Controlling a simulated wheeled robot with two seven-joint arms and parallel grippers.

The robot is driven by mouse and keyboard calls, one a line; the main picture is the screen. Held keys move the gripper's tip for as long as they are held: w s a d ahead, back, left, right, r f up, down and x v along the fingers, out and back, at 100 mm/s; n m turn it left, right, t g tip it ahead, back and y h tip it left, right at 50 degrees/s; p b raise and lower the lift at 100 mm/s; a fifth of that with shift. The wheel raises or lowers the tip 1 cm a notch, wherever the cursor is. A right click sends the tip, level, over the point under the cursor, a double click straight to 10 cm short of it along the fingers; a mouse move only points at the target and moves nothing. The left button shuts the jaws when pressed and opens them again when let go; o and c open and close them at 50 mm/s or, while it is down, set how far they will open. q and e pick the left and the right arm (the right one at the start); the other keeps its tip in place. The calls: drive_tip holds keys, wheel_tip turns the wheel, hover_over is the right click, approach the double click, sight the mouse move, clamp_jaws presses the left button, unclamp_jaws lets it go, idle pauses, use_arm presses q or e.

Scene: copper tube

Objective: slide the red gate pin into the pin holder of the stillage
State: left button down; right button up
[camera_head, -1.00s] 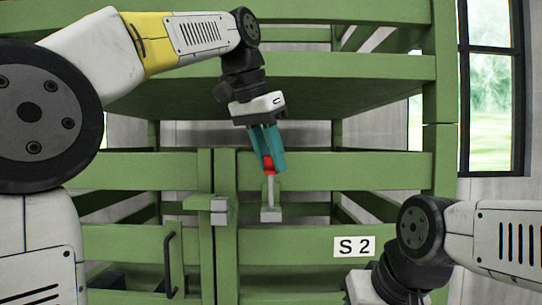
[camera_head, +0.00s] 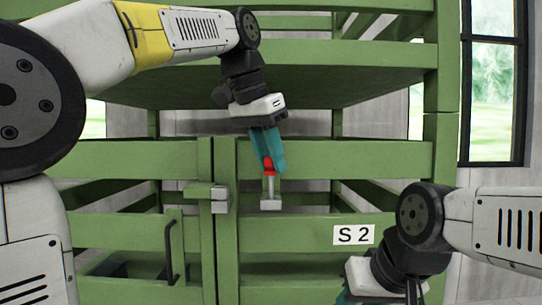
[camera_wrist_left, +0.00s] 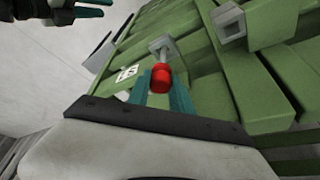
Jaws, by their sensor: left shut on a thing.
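The red gate pin has a red head (camera_head: 269,168) and a thin grey shaft. My left gripper (camera_head: 268,163) is shut on the head and points down, slightly tilted. The shaft runs down to a grey block, the pin holder (camera_head: 270,205), on the green stillage gate. The shaft's lower end is hidden at the block, so its depth there cannot be told. The left wrist view shows the red head (camera_wrist_left: 161,78) between the teal fingers, with the holder (camera_wrist_left: 163,47) beyond. My right gripper (camera_head: 352,298) is low at the right, mostly cut off; its opening is unclear.
A second grey bracket (camera_head: 219,200) sits left of the holder by the gate post. A dark handle (camera_head: 170,252) is on the left gate. The white S2 label (camera_head: 354,235) is at the right. A green shelf (camera_head: 330,75) overhangs behind my left gripper.

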sight(269, 175)
use_arm(q)
drive_tip(key=shift+f, duration=0.2)
drive_tip(key=shift+f, duration=0.3)
drive_tip(key=shift+f, duration=1.85)
drive_tip(key=c, duration=1.1)
unclamp_jaws()
drive_tip(key=v, duration=0.7)
drive_tip(key=shift+s+a+r, duration=0.1)
drive_tip(key=shift+r, duration=0.25)
drive_tip(key=shift+s, duration=0.1)
